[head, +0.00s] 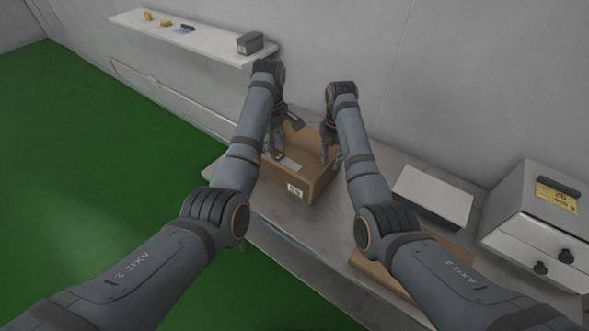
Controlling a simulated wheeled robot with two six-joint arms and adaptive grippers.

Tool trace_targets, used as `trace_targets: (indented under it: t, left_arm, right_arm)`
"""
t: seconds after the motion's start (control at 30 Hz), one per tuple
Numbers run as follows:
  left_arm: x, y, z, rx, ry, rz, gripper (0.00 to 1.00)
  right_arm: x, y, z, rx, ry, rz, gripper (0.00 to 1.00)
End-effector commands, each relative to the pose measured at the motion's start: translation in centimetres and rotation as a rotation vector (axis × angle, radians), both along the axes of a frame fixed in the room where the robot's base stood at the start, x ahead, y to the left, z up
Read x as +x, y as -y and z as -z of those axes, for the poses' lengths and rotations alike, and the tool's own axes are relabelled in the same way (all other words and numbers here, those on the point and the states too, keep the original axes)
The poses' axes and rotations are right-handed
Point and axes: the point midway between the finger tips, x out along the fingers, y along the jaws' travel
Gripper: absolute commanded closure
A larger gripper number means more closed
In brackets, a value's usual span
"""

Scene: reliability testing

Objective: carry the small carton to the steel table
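A small brown carton (316,186) with an open top stands upright on a grey table (262,202). A white label is on its front face, and a flat grey item (290,164) shows inside it. My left gripper (284,145) points down at the carton's back left side, its dark parts over the rim and opening. My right gripper (331,152) points down at the right side wall. Whether the fingers touch or pinch the walls is too small to tell.
A flat white box (433,194) and a grey cabinet with black knobs (531,218) stand to the right. Another brown cardboard piece (380,276) lies partly behind my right arm. A wall shelf (200,42) holds small items. Green floor (90,180) is open at left.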

Motion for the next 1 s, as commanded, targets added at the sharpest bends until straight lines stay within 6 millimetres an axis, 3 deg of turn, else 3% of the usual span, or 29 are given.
trace_targets:
  t: [0.1, 0.23, 0.77, 1.0]
  left_arm:
    - [0.0, 0.0, 0.0, 0.0, 0.0, 0.0, 0.72]
    - [0.0, 0.0, 0.0, 0.0, 0.0, 0.0, 0.72]
    - [0.0, 0.0, -0.1, 0.0, 0.0, 0.0, 0.72]
    - [0.0, 0.0, -4.6, 0.0, 0.0, 0.0, 0.72]
  right_arm:
    - [0.0, 0.0, -2.1, 0.0, 0.001, 0.0, 0.72]
    - [0.0, 0.0, -3.2, 0.0, 0.0, 0.0, 0.72]
    - [0.0, 0.0, -3.5, 0.0, -0.001, 0.0, 0.72]
    - [0.0, 0.0, -8.0, -0.001, -0.001, 0.0, 0.72]
